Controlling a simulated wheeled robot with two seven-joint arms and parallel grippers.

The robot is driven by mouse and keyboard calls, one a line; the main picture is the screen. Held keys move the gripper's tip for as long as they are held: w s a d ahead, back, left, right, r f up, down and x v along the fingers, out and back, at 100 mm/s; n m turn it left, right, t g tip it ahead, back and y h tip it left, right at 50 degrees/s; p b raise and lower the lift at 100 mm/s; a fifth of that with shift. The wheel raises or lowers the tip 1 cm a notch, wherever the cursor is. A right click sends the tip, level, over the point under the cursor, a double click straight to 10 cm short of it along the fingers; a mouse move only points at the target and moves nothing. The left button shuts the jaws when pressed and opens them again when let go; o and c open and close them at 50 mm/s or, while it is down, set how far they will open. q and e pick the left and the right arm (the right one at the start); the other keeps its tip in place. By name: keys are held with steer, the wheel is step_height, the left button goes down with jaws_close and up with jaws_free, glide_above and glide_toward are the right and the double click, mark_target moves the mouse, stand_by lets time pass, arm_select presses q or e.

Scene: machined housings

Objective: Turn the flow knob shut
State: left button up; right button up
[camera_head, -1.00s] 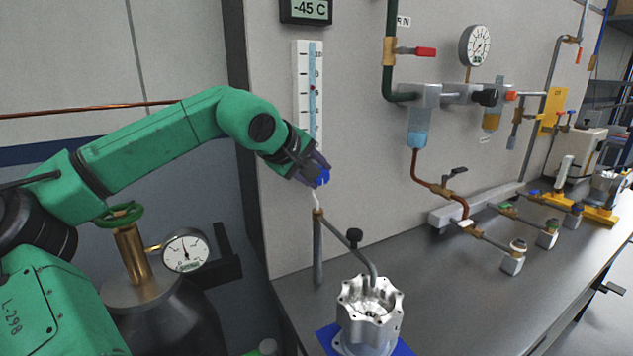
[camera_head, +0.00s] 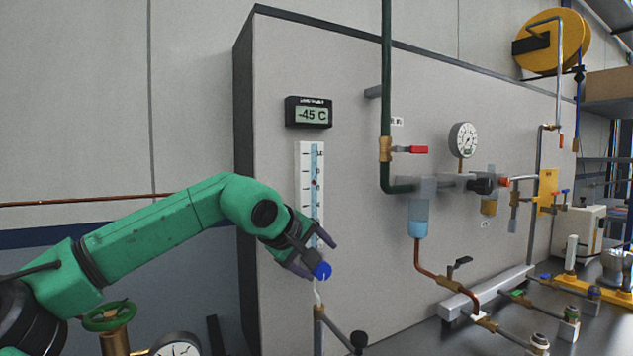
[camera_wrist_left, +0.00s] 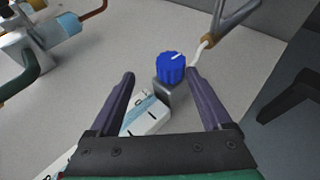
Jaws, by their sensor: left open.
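The blue flow knob (camera_head: 322,270) is at the bottom end of the white flow gauge (camera_head: 304,185) on the grey panel. In the left wrist view the knob (camera_wrist_left: 171,67) carries a white line on its face and sits on a grey block. My left gripper (camera_head: 318,256) is open at the knob. In the wrist view its two purple fingers (camera_wrist_left: 161,76) are spread, with the knob at or just beyond their tips and nearer the right finger. I see clear space on the left; whether the right finger touches the knob I cannot tell. My right gripper is not in view.
A pale hose and metal post (camera_head: 318,325) stand just below the knob. A green pipe with a red-handled valve (camera_head: 410,150) runs down the panel to the right. A green handwheel (camera_head: 108,315) is below my left arm.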

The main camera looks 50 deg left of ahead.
mark_target(317, 267)
arm_select(q)
step_height(317, 267, up, 17)
steer(key=p, duration=0.4)
steer(key=shift+r+p, duration=0.15)
steer(key=shift+p, duration=0.15)
steer(key=shift+r, duration=0.3)
